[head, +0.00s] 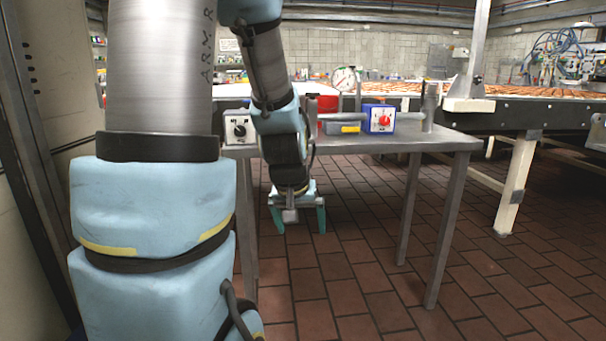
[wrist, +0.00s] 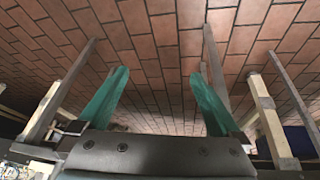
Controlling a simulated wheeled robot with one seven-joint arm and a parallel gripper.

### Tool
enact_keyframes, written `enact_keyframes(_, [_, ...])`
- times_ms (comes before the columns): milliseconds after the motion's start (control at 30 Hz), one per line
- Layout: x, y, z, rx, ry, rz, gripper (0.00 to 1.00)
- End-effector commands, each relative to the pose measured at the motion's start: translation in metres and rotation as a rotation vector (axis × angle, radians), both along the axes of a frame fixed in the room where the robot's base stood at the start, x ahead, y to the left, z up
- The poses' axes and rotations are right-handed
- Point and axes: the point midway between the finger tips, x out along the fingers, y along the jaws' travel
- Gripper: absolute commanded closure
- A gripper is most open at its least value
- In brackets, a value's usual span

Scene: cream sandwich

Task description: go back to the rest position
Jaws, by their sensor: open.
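My gripper (head: 299,220) hangs in front of the near side of a metal table (head: 440,138), below the level of its top, with its fingers pointing down. Its two teal fingers are spread apart with nothing between them. In the wrist view my gripper (wrist: 155,95) is also open and empty, with only brick-tiled floor beyond the fingertips. My light-blue arm fills much of the left of the head view and hides part of the table.
On the table stand a white dial box (head: 238,127), a blue box with a red dial (head: 379,119), a red container (head: 327,104) and a round gauge (head: 344,79). A conveyor (head: 550,108) stands at the right. The tiled floor (head: 500,290) at front right is clear.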

Motion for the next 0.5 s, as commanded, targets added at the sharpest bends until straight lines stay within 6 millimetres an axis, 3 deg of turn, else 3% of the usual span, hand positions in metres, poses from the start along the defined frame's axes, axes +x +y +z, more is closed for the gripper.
enact_keyframes(33, [-0.018,0.016,-0.002,0.018,0.058,0.009,0.0])
enact_keyframes(233, [-0.083,0.065,-0.008,0.098,0.269,0.032,0.0])
enact_keyframes(300, [-0.082,0.063,0.014,0.097,0.268,0.027,0.0])
enact_keyframes(500, [-0.081,0.062,0.054,0.096,0.267,0.026,0.0])
